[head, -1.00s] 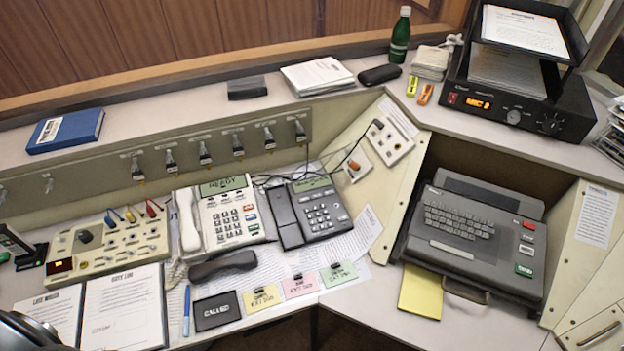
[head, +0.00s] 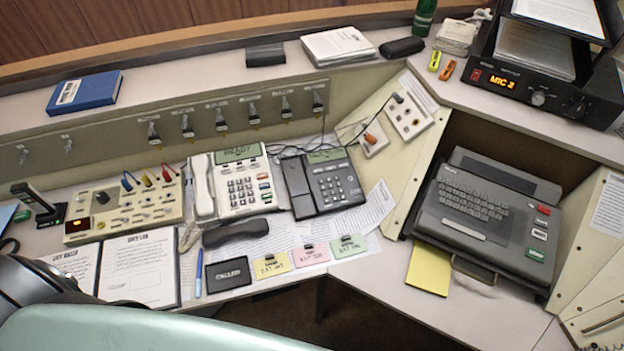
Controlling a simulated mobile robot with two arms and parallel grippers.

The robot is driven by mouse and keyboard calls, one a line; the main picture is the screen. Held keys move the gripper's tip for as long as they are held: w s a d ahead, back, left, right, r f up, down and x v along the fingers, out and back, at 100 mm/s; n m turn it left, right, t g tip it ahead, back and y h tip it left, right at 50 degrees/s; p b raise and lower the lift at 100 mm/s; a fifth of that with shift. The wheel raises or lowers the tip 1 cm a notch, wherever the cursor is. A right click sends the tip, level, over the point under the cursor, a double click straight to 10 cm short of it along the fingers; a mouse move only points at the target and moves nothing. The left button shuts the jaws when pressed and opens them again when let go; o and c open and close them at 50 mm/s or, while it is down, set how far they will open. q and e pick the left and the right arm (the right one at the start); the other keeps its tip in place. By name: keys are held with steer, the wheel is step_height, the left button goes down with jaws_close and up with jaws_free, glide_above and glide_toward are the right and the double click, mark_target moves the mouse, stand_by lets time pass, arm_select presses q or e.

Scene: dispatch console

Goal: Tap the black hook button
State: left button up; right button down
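The dark grey desk phone (head: 337,188) stands in the middle of the console, right of the white phone (head: 245,188). Its left strip (head: 298,187) is a plain dark band; I cannot make out a separate black hook button there. A loose black handset (head: 237,231) lies on the papers in front of the white phone. The white phone has a pale handset along its left side. Neither gripper can be seen. A dark rounded arm part and a pale green surface of mine fill the lower left and bottom edge.
A switch panel (head: 122,210) and an open log binder (head: 139,266) lie left. A black card (head: 229,274) and coloured notes line the front edge. A typewriter-like terminal (head: 484,212) sits in the right recess. A radio unit (head: 548,92) stands on the upper right shelf.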

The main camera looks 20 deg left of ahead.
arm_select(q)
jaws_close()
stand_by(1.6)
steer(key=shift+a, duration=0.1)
